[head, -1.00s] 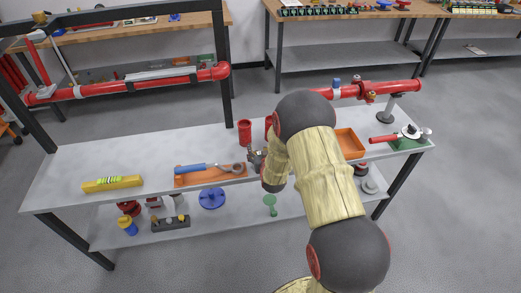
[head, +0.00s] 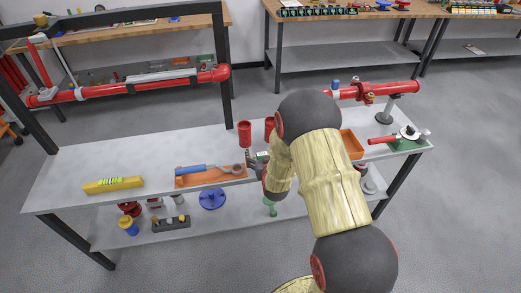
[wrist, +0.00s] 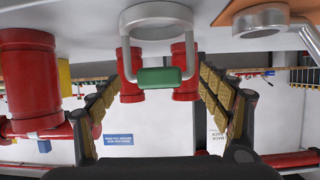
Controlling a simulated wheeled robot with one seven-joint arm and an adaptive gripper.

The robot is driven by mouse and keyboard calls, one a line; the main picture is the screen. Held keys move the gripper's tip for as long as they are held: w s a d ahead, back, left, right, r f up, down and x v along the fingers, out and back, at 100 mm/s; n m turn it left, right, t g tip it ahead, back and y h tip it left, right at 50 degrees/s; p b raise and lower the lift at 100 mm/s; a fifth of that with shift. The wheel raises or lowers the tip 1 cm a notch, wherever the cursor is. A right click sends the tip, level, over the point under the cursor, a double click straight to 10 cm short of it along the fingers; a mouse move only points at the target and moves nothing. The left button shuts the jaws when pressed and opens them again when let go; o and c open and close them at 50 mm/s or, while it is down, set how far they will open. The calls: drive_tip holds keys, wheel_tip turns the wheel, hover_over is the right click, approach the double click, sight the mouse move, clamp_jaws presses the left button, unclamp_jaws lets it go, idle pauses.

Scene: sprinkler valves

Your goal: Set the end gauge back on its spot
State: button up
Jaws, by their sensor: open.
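A grey ring-shaped piece (wrist: 157,20) with a U-shaped handle and green grip (wrist: 165,77) stands on the bench in the wrist view. It may be the end gauge, but I see no dial. My gripper (wrist: 162,88) is open, its fingers on either side of the green grip, with gaps at both sides. In the head view my gripper (head: 254,160) is low over the bench, just right of the orange tray (head: 184,183). The piece is mostly hidden there by my arm. I cannot tell which place is the gauge's spot.
Red cylinders (head: 245,133) stand close behind the piece, and one (wrist: 30,80) is large in the wrist view. A blue-handled wrench (head: 205,168) lies on the orange tray. A yellow level (head: 113,185) lies left. A red pipe (head: 375,90) runs behind, right.

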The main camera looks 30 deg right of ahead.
drive_tip(key=p+v, duration=0.1)
drive_tip(key=v, duration=0.7)
drive_tip(key=s+a+r+n+g+y, duration=0.1)
drive_tip(key=s+a+r+g+y, duration=0.3)
drive_tip(key=r, duration=0.6)
drive_tip(key=s+a+r+n+h, duration=0.1)
drive_tip(key=s+a+r, duration=0.1)
drive_tip(key=a+r, duration=0.55)
drive_tip(key=s+a+r+g, duration=0.1)
drive_tip(key=s+r, duration=0.2)
drive_tip(key=s, duration=0.4)
drive_tip(key=s+a+r+n+g, duration=0.1)
drive_tip(key=s+r, duration=0.2)
drive_tip(key=s, duration=0.5)
drive_tip(key=s+a+r+g+y, duration=0.1)
drive_tip(key=s+a+r, duration=0.1)
drive_tip(key=s, duration=0.6)
drive_tip(key=shift+r+n, duration=0.4)
drive_tip(key=shift+r, duration=0.5)
